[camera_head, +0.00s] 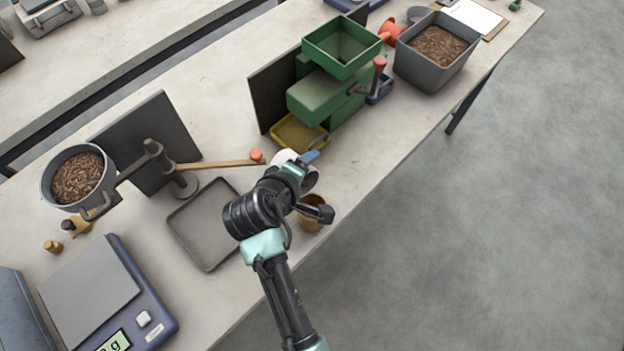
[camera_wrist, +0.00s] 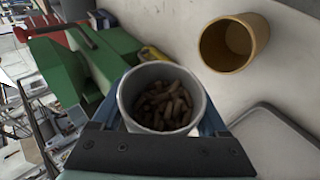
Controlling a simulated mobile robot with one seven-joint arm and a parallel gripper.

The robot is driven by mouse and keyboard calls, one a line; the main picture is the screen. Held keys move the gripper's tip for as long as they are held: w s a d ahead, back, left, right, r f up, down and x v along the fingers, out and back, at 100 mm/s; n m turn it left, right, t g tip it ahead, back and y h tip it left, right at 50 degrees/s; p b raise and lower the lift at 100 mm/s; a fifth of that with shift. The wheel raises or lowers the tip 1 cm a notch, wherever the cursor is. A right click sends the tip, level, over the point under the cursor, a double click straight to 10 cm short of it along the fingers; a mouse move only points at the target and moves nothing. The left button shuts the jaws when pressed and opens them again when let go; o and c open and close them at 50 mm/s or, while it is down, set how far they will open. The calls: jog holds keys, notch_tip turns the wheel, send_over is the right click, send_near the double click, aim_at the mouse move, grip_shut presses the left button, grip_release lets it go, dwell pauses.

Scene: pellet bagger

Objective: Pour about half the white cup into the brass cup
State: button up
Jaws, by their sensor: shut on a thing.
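The white cup (camera_wrist: 160,72) is between my gripper's fingers in the wrist view, with brown pellets inside it. My gripper (camera_head: 300,168) is shut on it. In the head view the white cup (camera_head: 285,156) shows only in part behind my gripper. The brass cup (camera_head: 312,222) stands on the bench near its front edge, partly hidden by my arm. In the wrist view the brass cup (camera_wrist: 234,42) is to the right of the white cup and apart from it. Its visible inside shows no pellets. I cannot tell how far the white cup is above the bench.
A grey tray (camera_head: 208,262) lies left of my gripper. A green machine (camera_head: 325,95) with a yellow tray (camera_head: 298,136) stands behind it.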

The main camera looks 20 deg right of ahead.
jog(key=shift+f+m+t+y+b, duration=0.3)
jog(key=shift+f+m+t+b, duration=0.5)
jog(key=shift+t+b, duration=0.75)
dwell(2.6)
jog(key=shift+s+d+r+t+b, duration=0.15)
jog(key=shift+t+b, duration=0.3)
jog(key=shift+b, duration=0.55)
dwell(1.0)
jog(key=shift+s+f+m+t+b, duration=0.1)
jog(key=shift+f+m+t+b, duration=0.3)
jog(key=shift+b, duration=0.65)
dwell(0.8)
